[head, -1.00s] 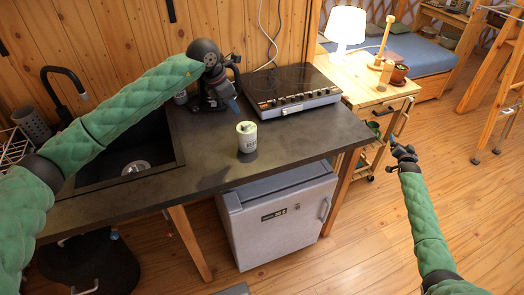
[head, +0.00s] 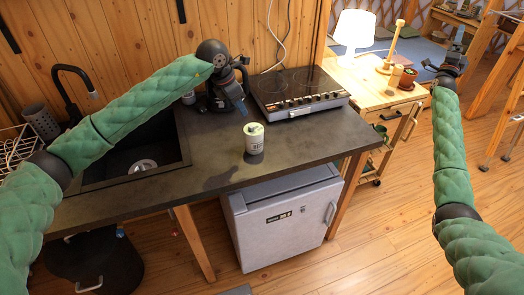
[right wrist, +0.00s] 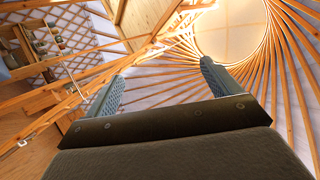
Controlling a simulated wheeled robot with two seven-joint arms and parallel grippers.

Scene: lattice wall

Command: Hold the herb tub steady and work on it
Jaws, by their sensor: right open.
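A small white tub with a dark label and a greenish top, which looks like the herb tub (head: 254,138), stands upright on the dark counter (head: 300,143). My left gripper (head: 240,104) is above the counter, behind and left of the tub and apart from it; whether its jaws are open is not clear. My right gripper (head: 457,42) is raised at the far right, well away from the tub. In the right wrist view its two fingers (right wrist: 160,85) are spread with nothing between them, pointing up toward the roof.
A black hob (head: 293,82) sits behind the tub, and a sink (head: 140,165) is at the left. A grey fridge (head: 285,225) stands under the counter. The counter right of the tub is clear.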

